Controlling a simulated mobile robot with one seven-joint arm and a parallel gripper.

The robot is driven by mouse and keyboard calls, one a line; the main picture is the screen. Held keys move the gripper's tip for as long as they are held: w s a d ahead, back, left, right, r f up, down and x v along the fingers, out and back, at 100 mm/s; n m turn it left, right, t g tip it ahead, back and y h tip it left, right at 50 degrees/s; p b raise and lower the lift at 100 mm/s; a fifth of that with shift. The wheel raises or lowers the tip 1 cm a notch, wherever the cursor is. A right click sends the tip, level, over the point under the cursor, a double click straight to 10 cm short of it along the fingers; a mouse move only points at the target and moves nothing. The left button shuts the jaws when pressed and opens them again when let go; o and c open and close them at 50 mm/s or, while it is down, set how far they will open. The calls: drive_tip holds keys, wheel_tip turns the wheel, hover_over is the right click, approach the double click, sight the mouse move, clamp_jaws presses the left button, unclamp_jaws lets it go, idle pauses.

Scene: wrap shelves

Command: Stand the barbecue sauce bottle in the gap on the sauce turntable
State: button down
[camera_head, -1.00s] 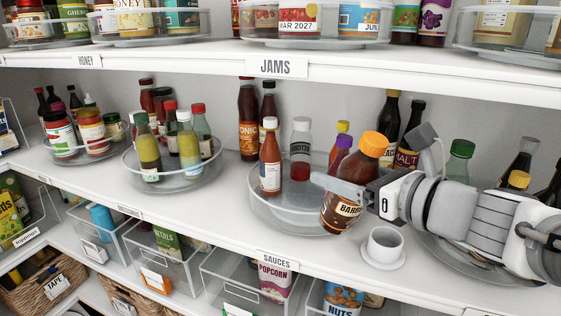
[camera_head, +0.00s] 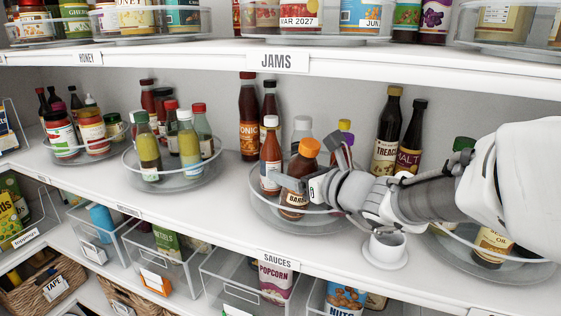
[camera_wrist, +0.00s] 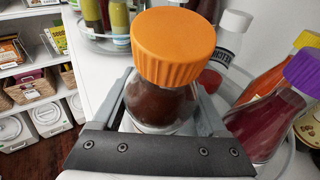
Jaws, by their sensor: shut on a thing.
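The barbecue sauce bottle (camera_head: 297,185), dark brown with an orange cap, is upright over the front of the sauce turntable (camera_head: 268,210). My gripper (camera_head: 290,183) is shut on it, coming from the right. In the wrist view the bottle (camera_wrist: 170,60) stands between the two fingers (camera_wrist: 165,105). A white-capped red-brown bottle (camera_head: 270,155) stands on the turntable just left of it. A clear bottle with a grey-white cap (camera_wrist: 228,45) and purple- and orange-filled bottles (camera_wrist: 265,125) stand behind and beside it. The barbecue bottle's base is partly hidden, so I cannot tell whether it touches the turntable floor.
Another turntable (camera_head: 500,268) is at the right, partly behind my arm. Tall dark bottles (camera_head: 386,130) stand at the back. The jams shelf (camera_head: 420,72) runs overhead.

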drive_tip(key=shift+w+a+r+g+h+p, duration=0.4)
drive_tip(key=shift+w+g+p, duration=0.25)
drive_tip(key=shift+p, duration=1.05)
drive_tip(key=shift+w+a+r+g+h+p, duration=0.45)
drive_tip(key=shift+g+p, duration=0.2)
drive_tip(key=shift+p, duration=1)
drive_tip(key=shift+f+b, duration=0.3)
drive_tip(key=shift+f, duration=0.85)
drive_tip(key=shift+d+f, duration=0.1)
drive_tip(key=shift+f+b, duration=0.15)
drive_tip(key=shift+b, duration=0.15)
unclamp_jaws()
